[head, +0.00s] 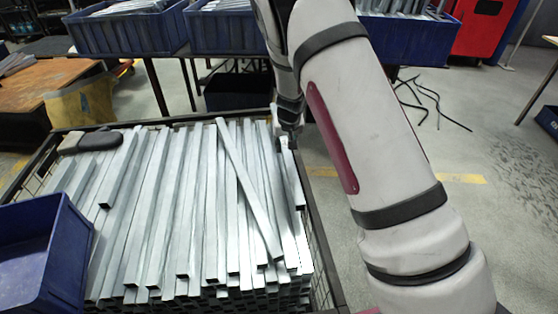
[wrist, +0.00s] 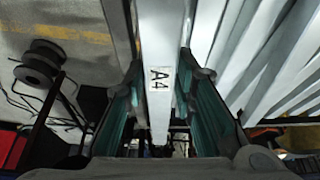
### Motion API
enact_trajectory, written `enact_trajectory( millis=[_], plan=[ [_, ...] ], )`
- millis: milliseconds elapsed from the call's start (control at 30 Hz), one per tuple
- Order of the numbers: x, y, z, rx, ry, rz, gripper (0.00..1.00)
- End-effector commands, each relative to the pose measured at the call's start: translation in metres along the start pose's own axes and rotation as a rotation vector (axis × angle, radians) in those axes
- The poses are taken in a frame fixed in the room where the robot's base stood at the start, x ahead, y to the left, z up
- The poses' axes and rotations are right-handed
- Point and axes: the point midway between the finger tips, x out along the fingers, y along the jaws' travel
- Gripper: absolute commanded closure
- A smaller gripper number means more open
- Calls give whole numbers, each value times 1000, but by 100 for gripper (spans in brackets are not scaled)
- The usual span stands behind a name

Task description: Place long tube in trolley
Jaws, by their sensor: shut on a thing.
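A long galvanized tube (wrist: 157,40) with an "A4" label runs between the two fingers of my gripper (wrist: 160,82) in the wrist view. The gripper is shut on it. In the head view my gripper (head: 290,112) is at the far right corner of the mesh trolley (head: 325,262), partly hidden by my arm. The held tube (head: 291,172) shows below it, along the trolley's right side. I cannot tell whether it touches the tubes below. Many long tubes (head: 165,200) fill the trolley in layers, and one (head: 246,190) lies slantwise on top.
A blue bin (head: 62,250) stands at the trolley's left side. A dark object (head: 100,140) lies on the tubes at the far left. Blue bins (head: 130,32) with metal parts stand on a rack behind.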

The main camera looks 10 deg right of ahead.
Motion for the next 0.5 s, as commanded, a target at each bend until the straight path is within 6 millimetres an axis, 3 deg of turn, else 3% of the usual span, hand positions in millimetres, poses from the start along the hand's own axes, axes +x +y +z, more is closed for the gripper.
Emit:
enact_trajectory(
  millis=[500],
  plan=[
    [57,1,22,2,3,1,100]
  ],
)
